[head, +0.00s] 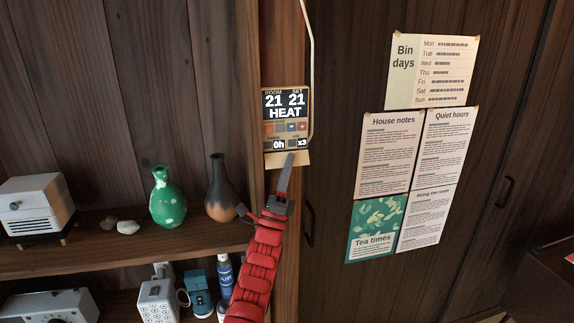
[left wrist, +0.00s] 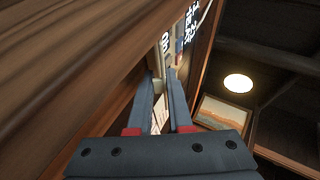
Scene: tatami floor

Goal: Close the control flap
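The control unit (head: 286,104) is mounted on a wooden post and its display reads 21, 21 and HEAT. A row of small buttons and a lower readout are exposed. The tan control flap (head: 273,160) hangs at the unit's lower edge, swung down. My left gripper (head: 290,157) reaches up from below, its tip in front of the flap; I cannot tell if it touches. In the left wrist view, the gripper's two fingers (left wrist: 161,80) stand apart, with part of the unit (left wrist: 166,44) beyond the tips. My right gripper is out of view.
A pale cable (head: 312,60) runs down the unit's right side. Left of the post, a shelf (head: 110,245) holds a green vase (head: 167,197) and a dark vase (head: 220,190), close to my arm. Paper notices (head: 392,150) hang on the right.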

